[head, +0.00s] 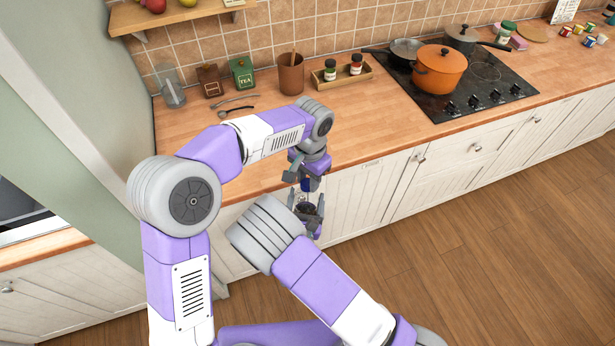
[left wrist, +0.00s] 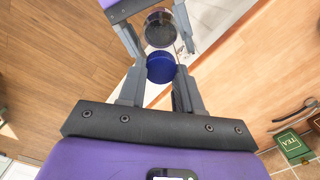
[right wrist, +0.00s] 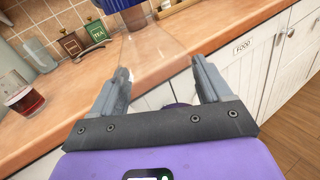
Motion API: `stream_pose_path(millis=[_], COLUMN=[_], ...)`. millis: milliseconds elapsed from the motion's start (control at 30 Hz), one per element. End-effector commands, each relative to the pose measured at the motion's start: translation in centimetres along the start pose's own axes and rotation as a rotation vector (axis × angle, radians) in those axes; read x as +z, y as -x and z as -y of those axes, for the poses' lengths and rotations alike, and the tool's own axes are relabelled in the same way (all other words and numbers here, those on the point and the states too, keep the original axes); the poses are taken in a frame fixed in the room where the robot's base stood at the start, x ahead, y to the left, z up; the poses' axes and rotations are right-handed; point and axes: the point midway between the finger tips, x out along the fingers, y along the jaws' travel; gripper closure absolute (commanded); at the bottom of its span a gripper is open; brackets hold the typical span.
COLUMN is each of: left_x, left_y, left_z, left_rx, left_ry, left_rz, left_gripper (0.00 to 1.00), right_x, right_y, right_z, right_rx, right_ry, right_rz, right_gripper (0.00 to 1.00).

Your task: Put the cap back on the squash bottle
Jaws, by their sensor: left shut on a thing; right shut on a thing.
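My left gripper (head: 306,182) is shut on the blue cap (left wrist: 161,68) above the floor in front of the counter. The cap also shows at the top of the right wrist view (right wrist: 112,4). My right gripper (head: 309,215) is just below, shut on the clear squash bottle (right wrist: 155,50). The bottle shows beyond the cap in the left wrist view (left wrist: 161,28). The cap is close to the bottle's top end. I cannot tell whether they touch. In the head view my arms partly hide both.
The wooden counter (head: 355,125) is behind my grippers, with cabinet doors below. On it stand a glass jug (head: 170,88), a green tea tin (head: 243,72), a brown pot (head: 291,75) and a spice tray (head: 342,78). A glass of red drink (right wrist: 26,100) stands at left in the right wrist view.

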Motion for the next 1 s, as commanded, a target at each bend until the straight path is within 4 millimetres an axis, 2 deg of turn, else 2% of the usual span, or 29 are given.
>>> stream_pose_path(millis=[1000], left_x=[0.48], left_y=[-0.12], left_z=[-0.21], left_rx=[-0.006], left_ry=[-2.059], left_rz=[0.007], left_gripper=[0.98], right_x=[0.03], right_y=[0.00], right_z=[0.03], right_rx=[-0.001], right_ry=[-0.001], right_rz=[0.001], right_gripper=[1.00])
